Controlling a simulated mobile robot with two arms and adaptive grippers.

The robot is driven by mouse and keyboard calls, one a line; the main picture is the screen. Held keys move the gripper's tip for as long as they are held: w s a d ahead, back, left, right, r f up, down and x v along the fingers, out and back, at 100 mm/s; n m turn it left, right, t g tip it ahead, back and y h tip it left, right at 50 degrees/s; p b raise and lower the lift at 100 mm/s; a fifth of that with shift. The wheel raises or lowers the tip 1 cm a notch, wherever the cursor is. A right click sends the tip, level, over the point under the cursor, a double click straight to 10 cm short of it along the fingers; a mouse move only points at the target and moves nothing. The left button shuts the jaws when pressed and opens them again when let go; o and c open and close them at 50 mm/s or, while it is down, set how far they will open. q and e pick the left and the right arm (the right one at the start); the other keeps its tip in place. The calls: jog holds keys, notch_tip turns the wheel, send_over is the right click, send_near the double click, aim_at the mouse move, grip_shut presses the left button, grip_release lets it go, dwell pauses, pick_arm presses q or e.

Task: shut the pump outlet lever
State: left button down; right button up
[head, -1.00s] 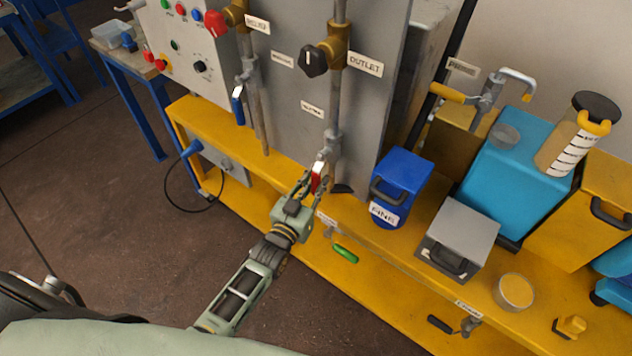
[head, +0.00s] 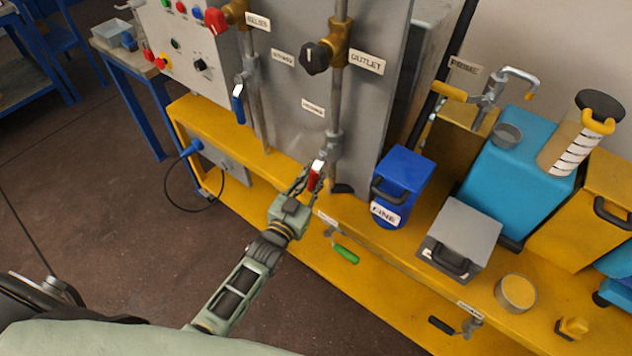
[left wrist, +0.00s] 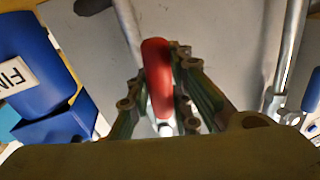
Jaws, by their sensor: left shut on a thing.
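A red lever handle (head: 314,178) hangs from a grey valve on the right-hand vertical pipe (head: 334,145), below a black knob (head: 316,58) with an OUTLET label (head: 367,62) beside it. My left gripper (head: 309,181) is at the red handle, its fingers closed around it. In the left wrist view the red handle (left wrist: 157,75) stands between the two green fingers, which partly cover its lower end. The handle points down, slightly tilted. My right gripper is in neither view.
A blue lever (head: 238,104) hangs on the left-hand pipe. A blue canister (head: 408,178) labelled FINE stands on the yellow frame (head: 275,165) right of my gripper. A green handle (head: 346,253) juts from the frame's front below. The floor left of my arm is clear.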

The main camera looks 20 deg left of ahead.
pick_arm(q)
jog(key=shift+w+a+m+b, duration=0.2)
jog(key=shift+a+m+b, duration=0.3)
jog(key=shift+m, duration=0.4)
jog(key=w+a+r+m+h+b, duration=0.2)
jog(key=r+m, duration=0.6)
jog(key=m, duration=0.8)
jog(key=shift+a+m+t+h+b, duration=0.4)
jog(key=shift+a+h+b, duration=0.55)
jog(key=shift+a, duration=0.85)
jog(key=c, duration=1.7)
grip_release()
jog(key=shift+o, duration=0.7)
jog(key=v, duration=1.2)
